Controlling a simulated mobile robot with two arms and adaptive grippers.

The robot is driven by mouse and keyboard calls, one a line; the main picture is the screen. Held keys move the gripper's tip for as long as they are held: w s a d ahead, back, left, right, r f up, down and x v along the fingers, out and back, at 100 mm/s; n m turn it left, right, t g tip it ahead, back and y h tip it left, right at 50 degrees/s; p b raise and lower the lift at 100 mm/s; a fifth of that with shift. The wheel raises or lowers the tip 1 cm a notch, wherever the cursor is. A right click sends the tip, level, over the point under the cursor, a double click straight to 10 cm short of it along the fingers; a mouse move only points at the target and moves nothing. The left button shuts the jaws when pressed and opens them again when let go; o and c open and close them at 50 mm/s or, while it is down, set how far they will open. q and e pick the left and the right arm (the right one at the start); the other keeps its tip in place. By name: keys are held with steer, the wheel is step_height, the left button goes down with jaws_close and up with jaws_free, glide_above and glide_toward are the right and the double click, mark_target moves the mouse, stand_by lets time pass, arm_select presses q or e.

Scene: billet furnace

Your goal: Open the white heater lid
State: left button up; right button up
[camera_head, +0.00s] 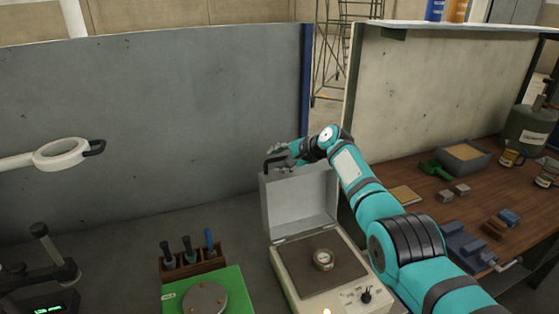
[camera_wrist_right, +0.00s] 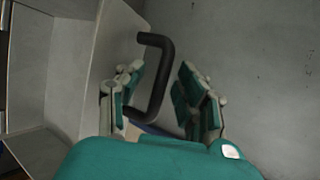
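The white heater (camera_head: 289,270) stands on the bench with its white lid (camera_head: 300,204) raised, roughly upright at the back of the box. A small round metal piece (camera_head: 323,260) sits on its dark plate. The black lid handle (camera_head: 267,166) is at the lid's upper left edge. My right gripper (camera_head: 284,155) is at the top of the lid, beside the handle. In the right wrist view, the handle (camera_wrist_right: 167,72) lies between the spread fingers of my right gripper (camera_wrist_right: 161,80), with a gap towards the right finger. My left gripper is not in view.
A tool rack (camera_head: 193,262) and green device (camera_head: 213,296) stand left of the heater. A magnifier lamp (camera_head: 60,154) hangs at the left. The grey partition (camera_head: 160,120) rises behind. A wooden bench (camera_head: 410,180) with a vise (camera_head: 466,246) is at right.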

steer(key=shift+f, duration=0.1)
steer(key=shift+v, duration=1)
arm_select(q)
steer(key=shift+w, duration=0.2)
arm_select(e)
steer(key=v, duration=1)
